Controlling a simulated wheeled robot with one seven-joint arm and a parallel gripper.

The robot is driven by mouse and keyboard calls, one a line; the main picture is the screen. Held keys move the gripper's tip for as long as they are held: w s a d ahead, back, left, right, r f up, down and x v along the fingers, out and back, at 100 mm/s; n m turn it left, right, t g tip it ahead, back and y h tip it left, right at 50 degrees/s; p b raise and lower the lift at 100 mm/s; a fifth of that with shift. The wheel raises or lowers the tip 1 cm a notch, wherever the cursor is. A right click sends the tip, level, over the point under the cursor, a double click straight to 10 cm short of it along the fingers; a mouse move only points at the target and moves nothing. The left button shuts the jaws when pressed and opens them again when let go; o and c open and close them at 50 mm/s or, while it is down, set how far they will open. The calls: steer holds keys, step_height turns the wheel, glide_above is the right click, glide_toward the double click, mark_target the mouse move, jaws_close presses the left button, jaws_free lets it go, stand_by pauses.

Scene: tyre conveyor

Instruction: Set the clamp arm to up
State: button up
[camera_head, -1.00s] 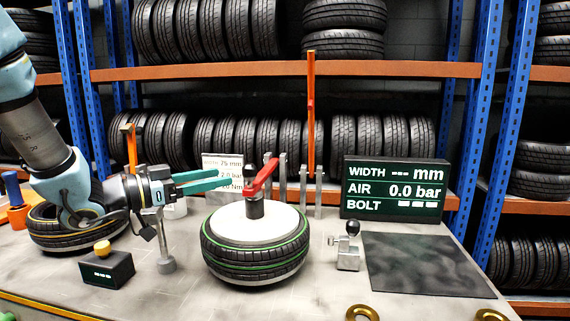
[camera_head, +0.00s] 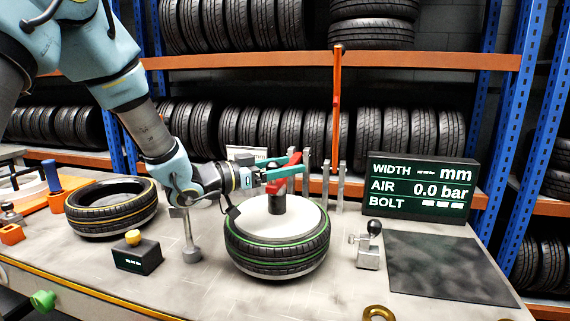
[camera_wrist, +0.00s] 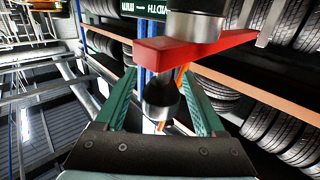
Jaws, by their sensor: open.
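The red clamp arm (camera_head: 292,184) sits on a dark upright post (camera_head: 277,204) at the middle of the green-striped tyre (camera_head: 277,247). In the wrist view the red arm (camera_wrist: 190,45) crosses near the top of the picture, with a dark knob (camera_wrist: 161,98) at its end. My gripper (camera_head: 288,172) reaches in from the left at the height of the red arm. Its green fingers (camera_wrist: 160,85) are open on either side of the knob. I cannot tell whether either finger touches it. The fingers partly hide the arm in the head view.
A display (camera_head: 422,187) and a dark mat (camera_head: 445,266) are at the right. A small toggle with a black ball (camera_head: 373,228) stands right of the tyre. Metal posts and an orange upright (camera_head: 336,120) are behind it. A yellow-button box (camera_head: 136,254) is at the left.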

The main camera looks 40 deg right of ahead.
jaws_close()
stand_by(0.6)
stand_by(0.8)
